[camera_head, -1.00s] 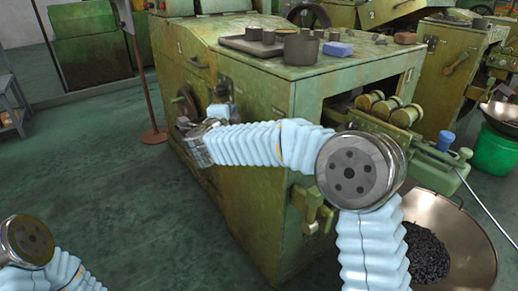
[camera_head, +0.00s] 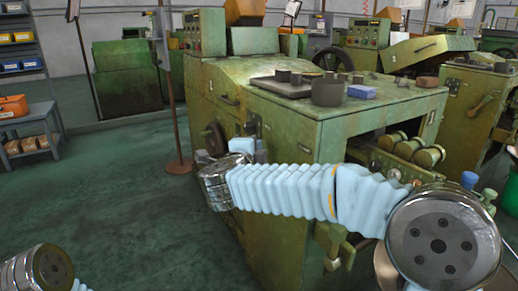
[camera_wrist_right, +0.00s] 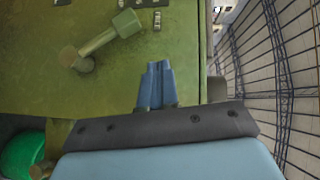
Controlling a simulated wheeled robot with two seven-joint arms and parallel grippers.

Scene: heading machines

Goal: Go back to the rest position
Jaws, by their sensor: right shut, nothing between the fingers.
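My right gripper (camera_wrist_right: 157,68) shows in the right wrist view with its two blue fingers together and nothing between them. It is in front of the green side of a machine (camera_wrist_right: 140,75), beside a lever handle (camera_wrist_right: 105,40); I cannot tell the gap. In the head view my right arm reaches from the lower right leftwards across the front of the green heading machine (camera_head: 285,135), and the gripper's fingers cannot be made out there. Only part of my left arm shows at the bottom left of the head view; its gripper is out of view.
The machine's top holds a dark cup (camera_head: 327,92), a tray (camera_head: 283,88) and a blue block (camera_head: 361,92). A rusty post (camera_head: 177,125) stands left of it. A shelf with an orange box (camera_head: 12,107) is far left. Green floor (camera_head: 120,210) is open between. A green bucket (camera_wrist_right: 22,155) is at lower left in the wrist view.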

